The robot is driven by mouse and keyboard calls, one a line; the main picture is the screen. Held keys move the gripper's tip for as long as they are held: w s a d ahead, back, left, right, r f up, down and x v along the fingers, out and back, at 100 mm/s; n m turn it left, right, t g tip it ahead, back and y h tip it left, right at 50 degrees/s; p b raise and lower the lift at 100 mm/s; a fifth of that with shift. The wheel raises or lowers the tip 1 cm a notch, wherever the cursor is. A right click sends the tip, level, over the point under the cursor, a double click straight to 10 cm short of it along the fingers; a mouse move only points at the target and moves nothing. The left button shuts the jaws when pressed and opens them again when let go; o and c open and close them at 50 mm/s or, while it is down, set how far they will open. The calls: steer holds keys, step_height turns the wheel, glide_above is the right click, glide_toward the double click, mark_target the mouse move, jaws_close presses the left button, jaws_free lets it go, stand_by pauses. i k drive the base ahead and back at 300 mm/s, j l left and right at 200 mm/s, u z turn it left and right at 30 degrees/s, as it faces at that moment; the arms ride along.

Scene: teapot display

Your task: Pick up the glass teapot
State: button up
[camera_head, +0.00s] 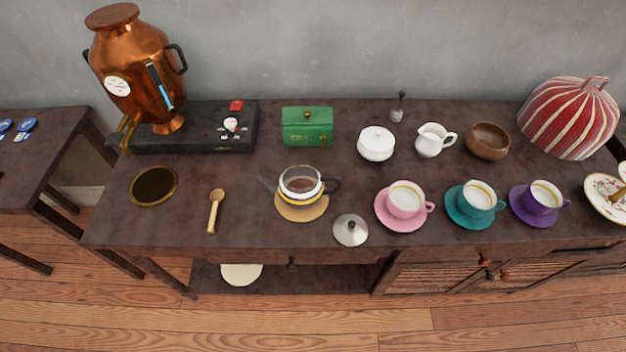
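The glass teapot (301,186) stands upright on a round tan coaster (302,212) near the front middle of the dark table. It is clear glass with a white and gold band and dark contents. Its dark handle points right and its spout points left. A round silver lid (350,230) lies on the table to the right and in front of it, and the teapot's top looks open. My gripper is not in this view.
A pink cup (405,198), a teal cup (477,197) and a purple cup (541,196) stand right of the teapot. A wooden spoon (215,211) lies to its left. A green box (307,127) and a white sugar bowl (376,144) stand behind. A copper urn (138,70) is back left.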

mark_target(300, 186)
steer(key=i+j+u, duration=0.15)
steer(key=u, duration=0.2)
steer(key=i+j+u, duration=0.2)
steer(key=u, duration=0.15)
steer(key=i+j+u, duration=0.15)
steer(key=u, duration=0.2)
steer(key=i, duration=0.05)
